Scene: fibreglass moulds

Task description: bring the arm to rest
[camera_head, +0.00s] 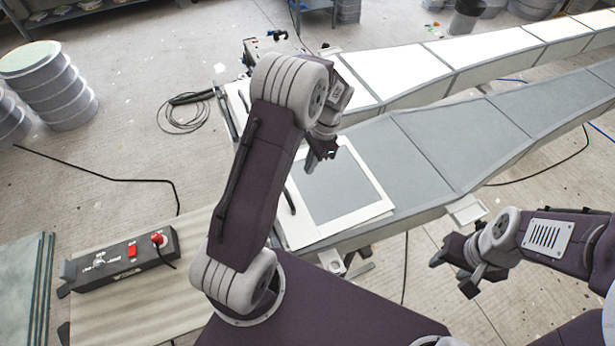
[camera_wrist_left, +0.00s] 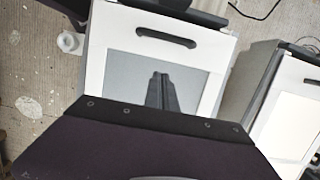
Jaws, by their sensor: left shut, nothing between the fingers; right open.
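My left arm rises from the base and bends over the near end of the grey mould. My left gripper (camera_head: 318,158) is shut and empty above the white-framed panel (camera_head: 376,205) at that end. In the left wrist view its closed fingers (camera_wrist_left: 161,92) show in front of the grey window of the panel (camera_wrist_left: 215,55), which has a dark slot handle. My right gripper (camera_head: 455,268) is at the right, open and empty, beside the mould's near end and above the floor.
Two long moulds, one grey (camera_head: 450,135) and one white (camera_head: 395,72), run to the upper right. A control box (camera_head: 125,260) with a red button lies on a board at the left. Drums (camera_head: 50,85), a coiled cable (camera_head: 185,115) and loose cables are on the floor.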

